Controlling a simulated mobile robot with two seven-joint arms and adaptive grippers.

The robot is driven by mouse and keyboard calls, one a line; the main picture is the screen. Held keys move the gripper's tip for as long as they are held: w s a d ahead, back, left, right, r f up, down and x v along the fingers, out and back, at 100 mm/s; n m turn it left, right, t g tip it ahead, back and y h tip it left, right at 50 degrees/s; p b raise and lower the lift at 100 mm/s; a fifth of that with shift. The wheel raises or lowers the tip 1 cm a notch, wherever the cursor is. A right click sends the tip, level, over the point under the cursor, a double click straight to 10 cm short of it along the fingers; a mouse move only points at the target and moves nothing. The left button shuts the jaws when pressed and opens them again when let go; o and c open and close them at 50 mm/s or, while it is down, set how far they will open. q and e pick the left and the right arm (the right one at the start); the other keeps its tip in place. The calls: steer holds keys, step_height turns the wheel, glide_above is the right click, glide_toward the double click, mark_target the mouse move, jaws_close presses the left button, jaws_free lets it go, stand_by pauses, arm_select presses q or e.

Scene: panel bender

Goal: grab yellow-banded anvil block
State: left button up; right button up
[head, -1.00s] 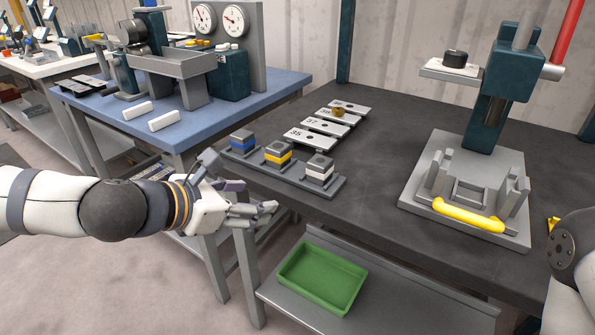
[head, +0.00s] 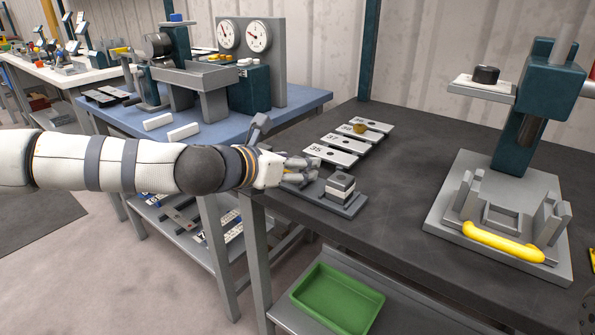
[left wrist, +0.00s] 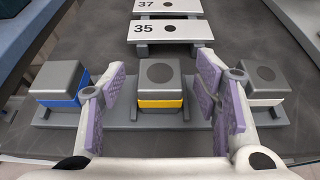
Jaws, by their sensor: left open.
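The yellow-banded anvil block (left wrist: 160,88) sits in the middle of a grey rack (left wrist: 205,117), between a blue-banded block (left wrist: 60,85) and a white-banded block (left wrist: 264,84). In the left wrist view my left gripper (left wrist: 160,100) is open, with a purple-padded finger on each side of the yellow-banded block and gaps visible. In the head view my left gripper (head: 302,172) is over the rack and hides the yellow-banded and blue-banded blocks. The white-banded block (head: 340,187) stays visible there. My right gripper is not in view.
Numbered plates (head: 331,155) lie behind the rack. A press (head: 500,215) with a yellow handle (head: 503,242) stands to the right on the dark table. A green bin (head: 336,300) is on the shelf below. A blue bench (head: 295,98) with gauges stands at the back left.

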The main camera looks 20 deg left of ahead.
arm_select(q)
steer(key=shift+r, duration=0.1)
jaws_close()
